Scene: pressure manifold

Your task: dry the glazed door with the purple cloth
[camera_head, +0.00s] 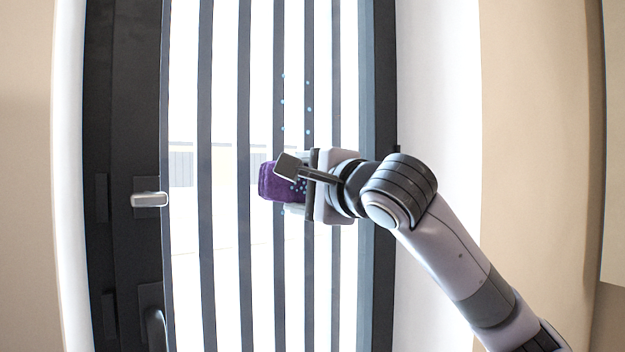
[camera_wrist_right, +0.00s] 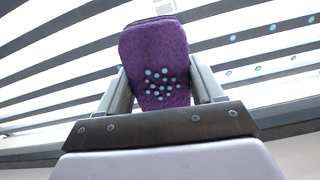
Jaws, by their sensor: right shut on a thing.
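The glazed door (camera_head: 244,270) has dark vertical bars over bright glass and a dark frame. Several small blue drops (camera_head: 283,102) sit on it in two columns above my right gripper, and a drop shows just below it. They also show in the right wrist view (camera_wrist_right: 272,28). My right gripper (camera_head: 290,185) is shut on the purple cloth (camera_head: 270,182), a folded pad held at the door. In the right wrist view the cloth (camera_wrist_right: 153,50) stands between the two fingers, with a cluster of blue dots on its face. Whether it touches the glass I cannot tell. My left gripper is not in view.
A silver latch (camera_head: 149,199) and a dark pull handle (camera_head: 156,328) are on the door's left side. White jambs and beige walls (camera_head: 540,130) flank the door. The door face left of the cloth is free of obstacles.

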